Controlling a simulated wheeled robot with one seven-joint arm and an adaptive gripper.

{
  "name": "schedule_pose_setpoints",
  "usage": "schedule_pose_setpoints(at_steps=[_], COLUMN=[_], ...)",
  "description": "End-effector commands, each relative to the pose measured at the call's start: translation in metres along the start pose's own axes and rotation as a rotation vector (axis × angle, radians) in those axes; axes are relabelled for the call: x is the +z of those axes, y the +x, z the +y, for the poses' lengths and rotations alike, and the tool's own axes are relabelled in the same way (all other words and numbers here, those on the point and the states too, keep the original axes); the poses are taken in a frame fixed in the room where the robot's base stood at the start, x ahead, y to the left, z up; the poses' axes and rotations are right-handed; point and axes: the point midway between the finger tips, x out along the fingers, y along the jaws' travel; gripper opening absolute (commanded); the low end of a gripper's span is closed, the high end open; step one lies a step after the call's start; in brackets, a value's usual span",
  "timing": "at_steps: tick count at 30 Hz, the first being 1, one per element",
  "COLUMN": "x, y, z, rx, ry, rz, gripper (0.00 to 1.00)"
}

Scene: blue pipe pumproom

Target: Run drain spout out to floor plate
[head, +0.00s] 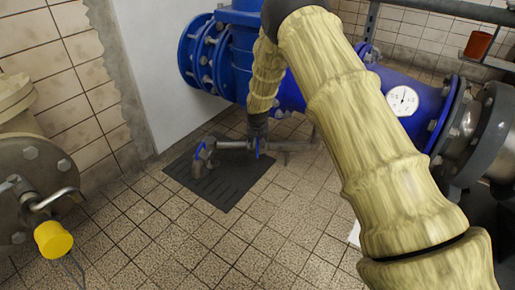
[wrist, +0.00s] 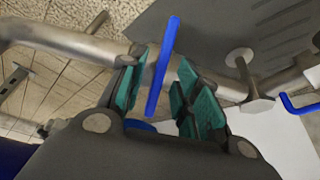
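The drain spout (head: 203,160) is a grey metal pipe end, bent downward at the left end of a level pipe (head: 285,146). In the head view it lies over the dark slotted floor plate (head: 222,192); whether they touch is unclear. My gripper (head: 257,146) is at the pipe, right of the bend. In the wrist view my gripper (wrist: 163,82) has its teal pads apart, with a blue lever (wrist: 164,60) in the gap. I see no clear contact on both sides. The pipe (wrist: 70,40) runs behind the fingers, and the plate (wrist: 215,32) shows upper right.
A large blue pipe (head: 405,80) with a gauge (head: 403,101) runs behind my arm. A flange with a yellow knob (head: 53,239) stands at left. A white wall (head: 170,70) is behind the plate. The tiled floor (head: 190,245) in front is clear.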

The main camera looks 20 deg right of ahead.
Motion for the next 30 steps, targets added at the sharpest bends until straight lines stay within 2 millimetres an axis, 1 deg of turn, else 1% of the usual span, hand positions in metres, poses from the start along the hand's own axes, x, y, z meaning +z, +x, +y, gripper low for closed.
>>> schedule_pose_setpoints(at_steps=[1, 6, 10, 19, 20, 24, 25, 30], x=[0.001, 0.001, 0.0, 0.0, 0.0, 0.0, 0.0, 0.0], y=[0.009, 0.022, 0.026, 0.026, 0.026, 0.026, 0.026, 0.026], z=[0.0, 0.0, 0.0, 0.0, 0.0, 0.0, 0.0, 0.0], rx=[-0.001, -0.001, -0.001, -0.001, -0.001, -0.001, -0.001, 0.0], ry=[0.001, 0.001, 0.001, 0.0, 0.0, 0.0, 0.0, -0.002], rz=[0.001, 0.0, 0.001, 0.0, 0.0, 0.0, 0.0, 0.0], gripper=[0.32, 0.32, 0.32, 0.32, 0.28, 0.03, 0.0, 0.0])
